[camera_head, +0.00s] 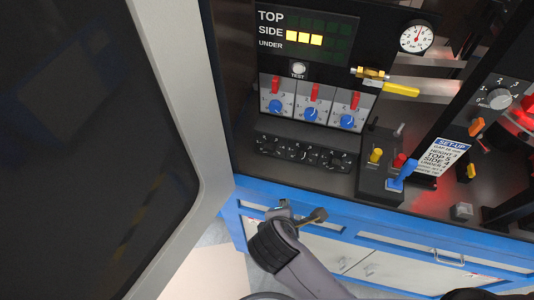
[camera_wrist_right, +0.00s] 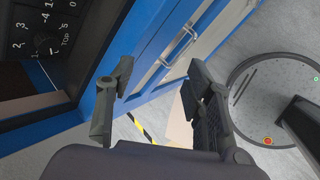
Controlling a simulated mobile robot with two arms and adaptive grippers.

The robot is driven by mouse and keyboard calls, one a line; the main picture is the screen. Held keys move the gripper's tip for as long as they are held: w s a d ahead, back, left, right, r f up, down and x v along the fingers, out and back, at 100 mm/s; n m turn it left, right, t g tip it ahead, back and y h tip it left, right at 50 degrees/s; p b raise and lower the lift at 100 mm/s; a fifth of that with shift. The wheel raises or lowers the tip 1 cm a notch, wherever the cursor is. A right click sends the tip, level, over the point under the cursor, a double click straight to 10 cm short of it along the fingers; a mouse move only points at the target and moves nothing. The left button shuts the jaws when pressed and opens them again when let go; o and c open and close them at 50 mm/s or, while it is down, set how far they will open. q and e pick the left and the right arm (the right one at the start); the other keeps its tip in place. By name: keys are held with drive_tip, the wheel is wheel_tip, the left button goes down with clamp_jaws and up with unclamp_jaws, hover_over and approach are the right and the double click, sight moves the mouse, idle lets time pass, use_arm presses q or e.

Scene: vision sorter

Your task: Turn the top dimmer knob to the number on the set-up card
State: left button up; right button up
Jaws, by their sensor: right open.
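A row of black dimmer knobs (camera_head: 304,152) sits on a dark strip low on the panel; their pointers are too small to read. In the right wrist view, dial numbers and a TOP label (camera_wrist_right: 66,42) show at the upper left. The set-up card (camera_head: 443,157) is white with a blue heading; its TOP line seems to read 5, but the print is small. My right gripper (camera_head: 302,214) is open and empty, below the knobs in front of the blue cabinet edge. It also shows in the wrist view (camera_wrist_right: 158,84), apart from the dial. My left gripper is out of view.
Above the dimmers are three blue knobs (camera_head: 310,114) with red switches. The light display (camera_head: 304,36) has yellow lamps lit on SIDE; TOP and UNDER look dark. Coloured levers (camera_head: 400,170) stand at the right. A large grey-framed dark panel (camera_head: 180,90) fills the left.

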drive_tip(key=w+a+r+n+t+h, duration=0.1)
drive_tip(key=w+a+r+n+t, duration=0.2)
drive_tip(key=a+r+n+t, duration=0.6)
drive_tip(key=n+g+p, duration=0.2)
drive_tip(key=n+p, duration=0.2)
approach(268, 153)
drive_tip(key=x, duration=0.8)
drive_tip(key=shift+w+r, duration=0.1)
drive_tip(key=shift+w, duration=0.1)
clamp_jaws()
